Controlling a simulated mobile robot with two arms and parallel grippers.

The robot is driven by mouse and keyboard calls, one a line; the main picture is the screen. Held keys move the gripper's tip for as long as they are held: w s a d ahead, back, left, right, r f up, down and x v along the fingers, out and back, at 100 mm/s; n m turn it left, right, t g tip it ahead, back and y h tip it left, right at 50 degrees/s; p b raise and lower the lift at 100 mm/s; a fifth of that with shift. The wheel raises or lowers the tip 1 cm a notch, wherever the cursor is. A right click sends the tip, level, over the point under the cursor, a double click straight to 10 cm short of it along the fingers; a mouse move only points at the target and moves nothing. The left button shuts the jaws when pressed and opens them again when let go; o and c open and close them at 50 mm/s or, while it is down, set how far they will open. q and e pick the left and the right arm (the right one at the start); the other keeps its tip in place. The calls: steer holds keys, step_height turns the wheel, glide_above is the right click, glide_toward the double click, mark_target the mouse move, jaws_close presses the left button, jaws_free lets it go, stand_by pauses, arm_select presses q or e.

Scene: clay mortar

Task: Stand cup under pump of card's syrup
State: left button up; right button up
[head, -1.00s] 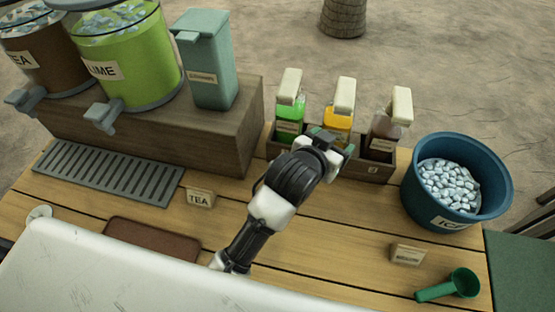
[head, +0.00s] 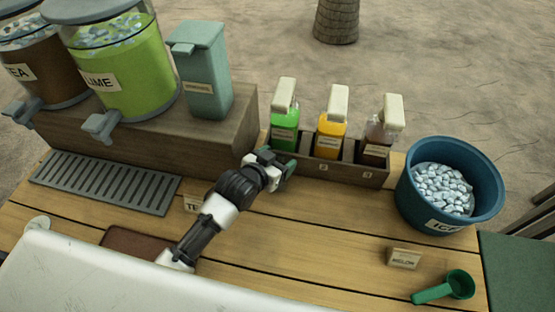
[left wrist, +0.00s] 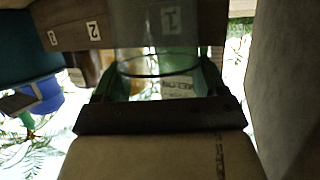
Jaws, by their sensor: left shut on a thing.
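My left gripper (head: 274,167) is in front of the green syrup bottle (head: 285,130), at the left end of the syrup rack (head: 345,172). In the left wrist view it is shut on a clear cup (left wrist: 158,66); rack number 1 shows through the cup. I cannot make out the cup in the head view. An orange bottle (head: 331,135) and a dark brown bottle (head: 378,140) stand to the right, each with a cream pump top. The small card (head: 403,258) at front right reads MELON. The right gripper is not in view.
A blue ice bucket (head: 405,195) stands right of the rack, a green scoop (head: 447,288) in front of it. Dispensers stand on a wooden riser (head: 225,140) at left, with a drip grate (head: 105,182) before it. The counter between rack and MELON card is clear.

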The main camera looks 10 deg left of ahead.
arm_select(q)
steer(key=shift+f, duration=0.25)
steer(key=shift+f, duration=0.15)
steer(key=o, duration=1.1)
steer(key=v, duration=1.2)
